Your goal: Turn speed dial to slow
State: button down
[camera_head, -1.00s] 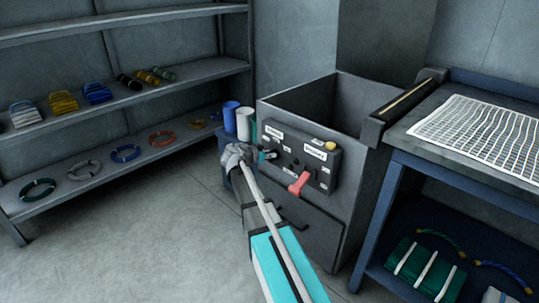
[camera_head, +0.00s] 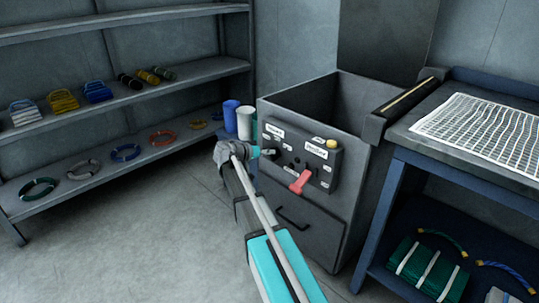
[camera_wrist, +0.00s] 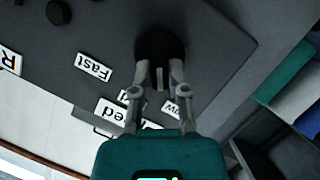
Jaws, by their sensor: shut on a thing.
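The speed dial (camera_wrist: 159,44) is a round black knob on the dark control panel (camera_head: 318,165). In the wrist view, my gripper (camera_wrist: 160,70) has its two grey fingers closed on the dial's near side. White labels lie around it: "Fast" (camera_wrist: 94,67) to the left, one ending in "ed" (camera_wrist: 112,112) and one ending in "ow" (camera_wrist: 172,112), both partly covered by the fingers. In the head view, my gripper (camera_head: 264,153) reaches the panel's left part. The dial is hard to make out there, and its pointer direction cannot be told.
A red lever (camera_head: 300,181) sticks out low on the panel, and a yellow button (camera_head: 332,143) is at its upper right. White and blue cylinders (camera_head: 245,122) stand behind my gripper. The floor at left is clear.

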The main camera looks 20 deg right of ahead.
jog(key=shift+w+f+n+g+h+b, duration=0.15)
jog(key=shift+n+g+b, duration=0.1)
jog(key=shift+n, duration=0.15)
jog(key=shift+w+r+n+g+h+b, duration=0.1)
jog(key=shift+n+g+h+b, duration=0.1)
jog(key=shift+n, duration=0.2)
jog(key=c, duration=0.6)
grip_release()
jog(key=shift+c, duration=0.2)
jog(key=shift+s+f, duration=0.1)
jog(key=shift+s, duration=0.1)
